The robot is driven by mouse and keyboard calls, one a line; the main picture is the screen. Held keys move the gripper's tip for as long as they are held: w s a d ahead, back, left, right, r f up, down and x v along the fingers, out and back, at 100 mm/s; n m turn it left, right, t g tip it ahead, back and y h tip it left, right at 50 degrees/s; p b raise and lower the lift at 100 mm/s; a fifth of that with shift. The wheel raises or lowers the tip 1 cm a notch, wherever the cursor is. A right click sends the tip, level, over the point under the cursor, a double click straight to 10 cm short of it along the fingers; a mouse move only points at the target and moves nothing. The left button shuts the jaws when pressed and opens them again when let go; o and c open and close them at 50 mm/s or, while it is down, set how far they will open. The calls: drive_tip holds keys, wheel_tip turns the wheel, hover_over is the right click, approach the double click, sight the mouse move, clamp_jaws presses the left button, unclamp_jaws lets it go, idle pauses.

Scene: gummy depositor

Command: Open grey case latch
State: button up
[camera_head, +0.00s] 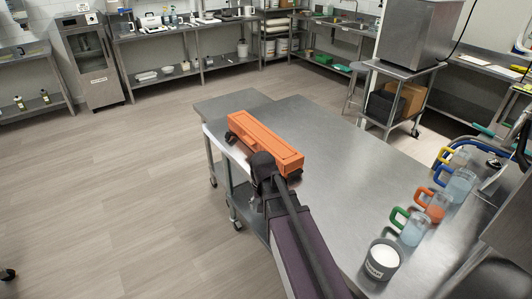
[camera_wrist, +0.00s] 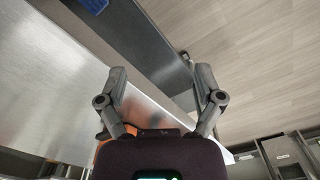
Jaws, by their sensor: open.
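An orange case (camera_head: 266,143) lies shut on the steel table near its left edge, with dark parts along its lower near side. I see no grey case, and no latch can be made out clearly. My gripper (camera_head: 262,163) is at the near side of the orange case, over the table's left edge, and covers part of the case. In the wrist view my gripper (camera_wrist: 161,80) has its two fingers spread wide with nothing between them. A sliver of orange (camera_wrist: 102,149) shows behind the left finger. Whether the gripper touches the case cannot be told.
The steel table (camera_head: 345,170) is bare in the middle. Open floor (camera_head: 110,190) lies to the left. A blue item (camera_wrist: 94,5) shows at the wrist view's top.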

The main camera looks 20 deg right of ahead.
drive_tip(key=w+d+r+m+p, duration=0.2)
drive_tip(key=w+r+m+p, duration=0.1)
drive_tip(key=w, duration=0.5)
drive_tip(key=w+d+r+m+p, duration=0.3)
drive_tip(key=w+r+m+p, duration=0.1)
drive_tip(key=w, duration=0.4)
drive_tip(key=w+d+r+m+p, duration=0.3)
drive_tip(key=w+r+m+p, duration=0.1)
drive_tip(key=w+r, duration=0.3)
drive_tip(key=shift+w+d+p, duration=0.25)
drive_tip(key=shift+w+p, duration=0.5)
drive_tip(key=shift+w, duration=0.2)
drive_tip(key=shift+f, duration=0.25)
wheel_tip(320, 180, down, 14)
drive_tip(key=b, duration=1.3)
drive_tip(key=shift+r+b, duration=0.25)
drive_tip(key=shift+b, duration=0.15)
drive_tip(key=c, duration=1.2)
